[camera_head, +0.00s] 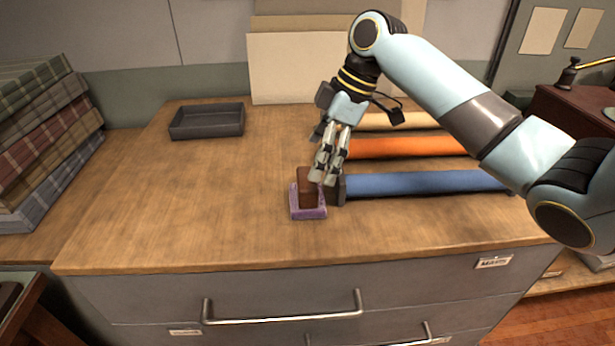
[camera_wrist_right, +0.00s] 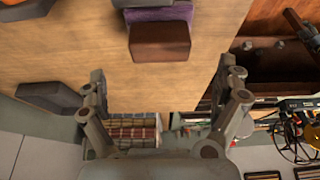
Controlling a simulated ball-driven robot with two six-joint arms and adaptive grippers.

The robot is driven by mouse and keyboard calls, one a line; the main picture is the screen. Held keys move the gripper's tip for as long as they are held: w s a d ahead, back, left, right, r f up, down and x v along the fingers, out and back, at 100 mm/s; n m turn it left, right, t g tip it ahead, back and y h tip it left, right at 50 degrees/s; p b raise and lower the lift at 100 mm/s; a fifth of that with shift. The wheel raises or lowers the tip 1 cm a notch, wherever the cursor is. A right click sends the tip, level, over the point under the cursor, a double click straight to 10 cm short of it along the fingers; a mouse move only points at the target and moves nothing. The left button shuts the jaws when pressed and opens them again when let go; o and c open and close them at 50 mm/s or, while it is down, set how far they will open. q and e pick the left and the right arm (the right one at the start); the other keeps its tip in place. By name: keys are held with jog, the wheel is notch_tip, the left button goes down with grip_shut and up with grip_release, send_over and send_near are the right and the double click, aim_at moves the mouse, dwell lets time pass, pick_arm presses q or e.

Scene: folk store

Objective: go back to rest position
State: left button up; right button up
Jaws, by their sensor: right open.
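My right gripper (camera_head: 322,178) reaches down over the cabinet top, with its fingertips by a brown block (camera_head: 307,188). In the right wrist view the gripper (camera_wrist_right: 163,72) is open, with nothing between its fingers. The brown block (camera_wrist_right: 160,42) shows beyond the fingers there. In the head view the block stands on a small purple pad (camera_head: 311,213). My left gripper is in neither view.
Blue (camera_head: 425,184), orange (camera_head: 405,147) and cream (camera_head: 400,121) rolls lie right of the block, partly behind my arm. A dark grey tray (camera_head: 207,134) lies at the back left. Folded plaid cloths (camera_head: 45,140) are stacked far left. The wooden top (camera_head: 190,205) is clear at left.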

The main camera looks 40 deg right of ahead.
jog(key=shift+v, duration=1.15)
